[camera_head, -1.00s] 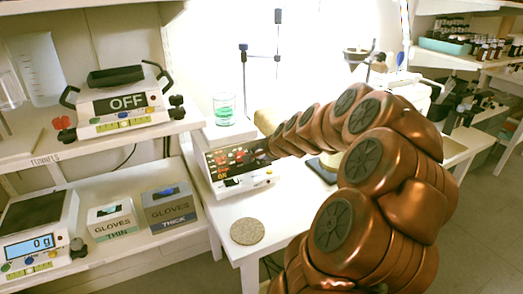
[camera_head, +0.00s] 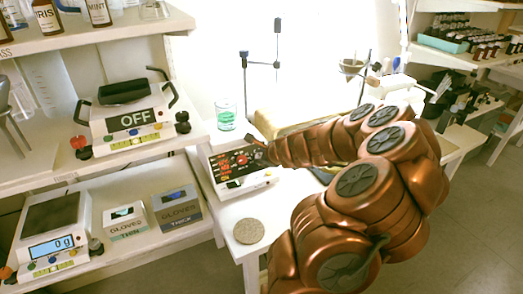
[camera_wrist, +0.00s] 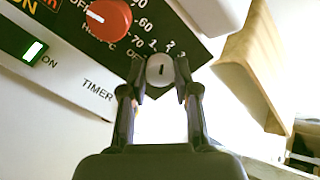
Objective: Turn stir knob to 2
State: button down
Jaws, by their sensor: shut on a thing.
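The stir knob (camera_wrist: 160,70) is a small pale round knob with a short dark line on its face. It sits between my fingertips in the wrist view, with OFF, 1, 2 and 3 printed in an arc beyond it. The dark line stands nearly upright in the picture; I cannot tell exactly which number it meets. My gripper (camera_wrist: 159,79) is shut on this knob. In the head view my gripper (camera_head: 257,152) is at the right part of the dark panel of the hotplate device (camera_head: 262,184).
A red knob (camera_wrist: 108,19) with temperature numbers is beside the stir knob, and a TIMER label is below it. A round cork mat (camera_head: 249,231) lies in front. Shelves with another device (camera_head: 133,121) are at the left.

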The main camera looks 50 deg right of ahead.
jog(key=shift+m+p, duration=0.85)
jog(key=shift+m, duration=0.75)
jog(key=c, duration=0.8)
grip_release()
jog(key=shift+c, duration=0.2)
jog(key=shift+s+r, duration=0.1)
jog(key=v, duration=1.1)
jog(key=shift+s+r, duration=0.25)
jog(key=shift+a, duration=0.1)
